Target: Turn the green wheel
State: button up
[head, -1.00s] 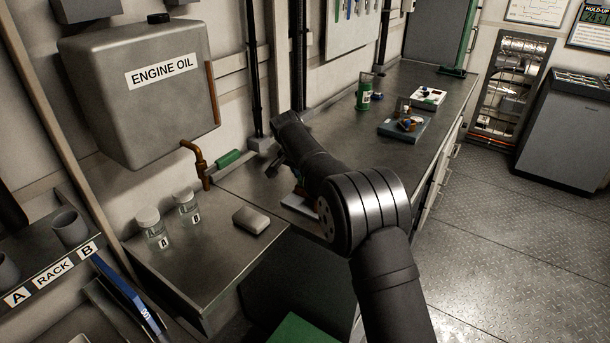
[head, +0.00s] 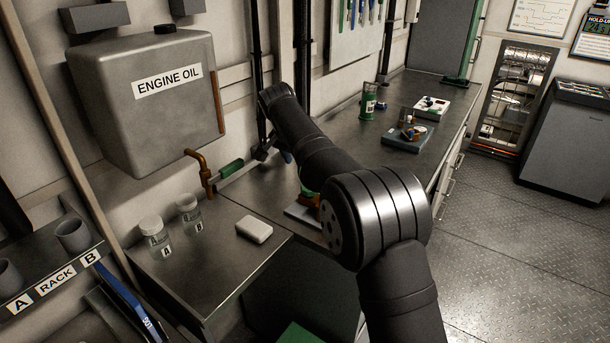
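I cannot make out a green wheel for certain in the head view. My gripper (head: 265,150) is near the back wall, just right of this green piece, below my raised wrist. Its fingers are small and dark, so their opening is unclear, as is any contact. A small green and orange object (head: 308,198) on the bench is partly hidden behind my arm.
An engine oil tank (head: 150,105) hangs on the wall at left. Two jars (head: 155,236) and a pale block (head: 254,230) stand on the front bench. A green can (head: 368,102) and a tray (head: 405,138) sit farther back. The floor at right is clear.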

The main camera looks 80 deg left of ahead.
jog(key=v, duration=0.6)
jog(key=x, duration=1.7)
jog(key=shift+f, duration=0.15)
jog(key=shift+w+f, duration=0.1)
jog(key=shift+f, duration=0.05)
jog(key=shift+n, duration=0.8)
jog(key=n+g+y, duration=0.1)
jog(key=n+g, duration=0.1)
jog(key=n, duration=0.2)
jog(key=shift+w, duration=0.1)
jog(key=n+g, duration=0.1)
jog(key=n, duration=0.2)
jog(key=shift+w+n, duration=0.1)
jog(key=shift+n, duration=0.2)
jog(key=v, duration=0.9)
dwell(0.8)
